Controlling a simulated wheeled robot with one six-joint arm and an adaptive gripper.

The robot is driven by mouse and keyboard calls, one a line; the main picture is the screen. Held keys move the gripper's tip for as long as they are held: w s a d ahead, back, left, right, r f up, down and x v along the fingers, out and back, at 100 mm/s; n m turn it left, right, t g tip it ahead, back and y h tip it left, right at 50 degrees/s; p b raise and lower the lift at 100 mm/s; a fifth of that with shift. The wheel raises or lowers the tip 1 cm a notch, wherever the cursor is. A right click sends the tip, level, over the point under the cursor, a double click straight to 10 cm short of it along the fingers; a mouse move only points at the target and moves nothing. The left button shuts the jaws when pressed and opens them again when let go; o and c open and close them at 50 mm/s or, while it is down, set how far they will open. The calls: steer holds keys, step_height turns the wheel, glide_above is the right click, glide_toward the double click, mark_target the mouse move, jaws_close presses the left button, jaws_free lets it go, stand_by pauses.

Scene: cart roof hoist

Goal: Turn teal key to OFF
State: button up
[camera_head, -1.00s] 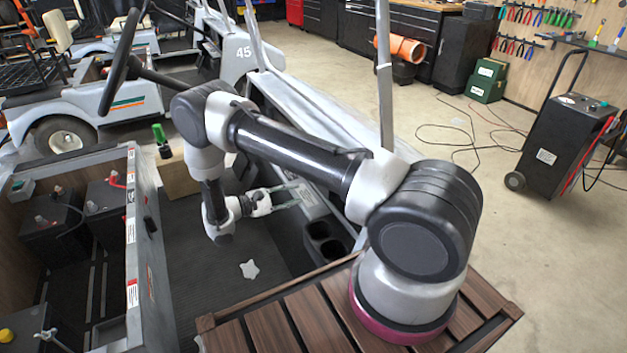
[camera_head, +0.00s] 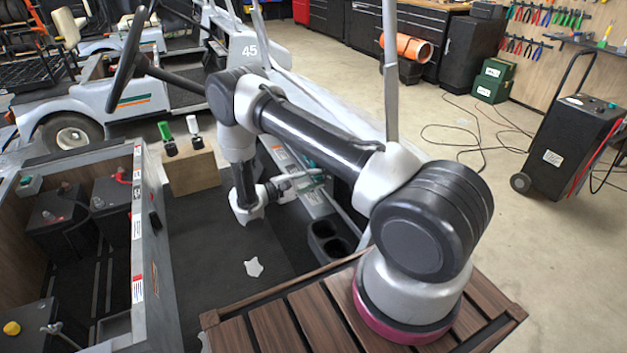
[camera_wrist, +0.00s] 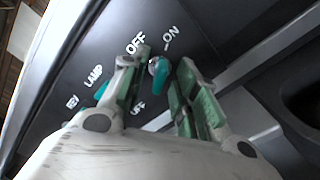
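The teal key (camera_wrist: 160,80) sits in a silver lock on the dark dash panel (camera_wrist: 70,75), with the white words OFF and ON above it. In the wrist view my gripper (camera_wrist: 163,64) is open, one green-padded finger on each side of the key. I cannot tell whether a finger touches it. Which word the key points to is unclear. Another teal piece (camera_wrist: 101,90) shows by the word LAMP, partly behind the left finger. In the head view my gripper (camera_head: 300,180) is at the dash, its fingers small and the key not clear.
Two cup holders (camera_head: 330,240) are in the console below the gripper. A wooden block (camera_head: 192,172) with a green and a white handle stands left of my arm. The open battery bay (camera_head: 137,235) is further left. A roof post (camera_head: 390,80) rises behind my arm.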

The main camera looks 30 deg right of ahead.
jaws_close()
steer(key=n, duration=0.5)
steer(key=shift+n, duration=0.4)
steer(key=n, duration=0.5)
steer(key=shift+n, duration=0.7)
jaws_free()
